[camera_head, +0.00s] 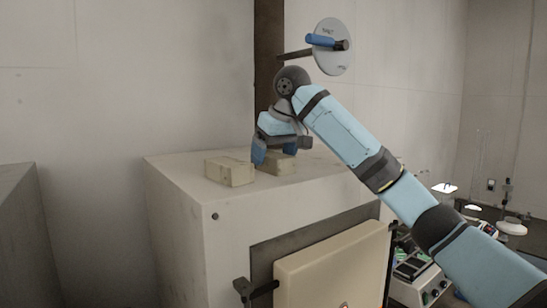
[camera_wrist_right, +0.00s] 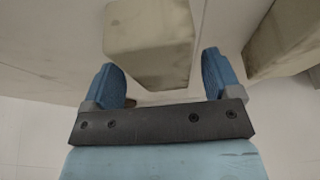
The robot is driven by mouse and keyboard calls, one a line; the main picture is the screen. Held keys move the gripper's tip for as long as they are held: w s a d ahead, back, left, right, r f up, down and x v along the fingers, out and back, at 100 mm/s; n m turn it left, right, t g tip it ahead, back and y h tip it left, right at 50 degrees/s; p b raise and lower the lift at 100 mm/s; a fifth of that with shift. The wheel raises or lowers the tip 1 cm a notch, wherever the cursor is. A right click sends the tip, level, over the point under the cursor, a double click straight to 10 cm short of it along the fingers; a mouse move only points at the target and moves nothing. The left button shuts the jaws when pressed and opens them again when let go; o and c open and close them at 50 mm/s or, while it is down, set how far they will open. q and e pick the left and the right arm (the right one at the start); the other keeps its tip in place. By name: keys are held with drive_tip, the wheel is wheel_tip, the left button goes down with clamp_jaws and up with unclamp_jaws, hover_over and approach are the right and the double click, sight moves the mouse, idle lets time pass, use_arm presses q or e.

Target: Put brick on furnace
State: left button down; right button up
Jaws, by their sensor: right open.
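The furnace (camera_head: 178,195) is a large pale box with a flat top and a cream door on its front. One beige brick (camera_head: 230,171) lies on the top near the front left edge. A second brick (camera_head: 276,165) lies just to its right, under my right gripper (camera_head: 275,157). In the right wrist view my right gripper (camera_wrist_right: 163,85) is open, its blue fingers apart. A brick (camera_wrist_right: 150,45) shows in line with the gap between them; contact is not clear. Another brick (camera_wrist_right: 285,40) lies outside the fingers at the right. My left gripper is not in view.
A dark vertical post (camera_head: 268,60) stands behind the furnace top. Bench instruments (camera_head: 420,275) stand at the lower right. A grey block (camera_head: 20,230) is at the left.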

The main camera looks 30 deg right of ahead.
drive_tip(key=v, duration=1.1)
drive_tip(key=shift+r+b, duration=0.2)
drive_tip(key=shift+b, duration=0.1)
drive_tip(key=shift+s+f, duration=0.1)
drive_tip(key=shift+s, duration=0.1)
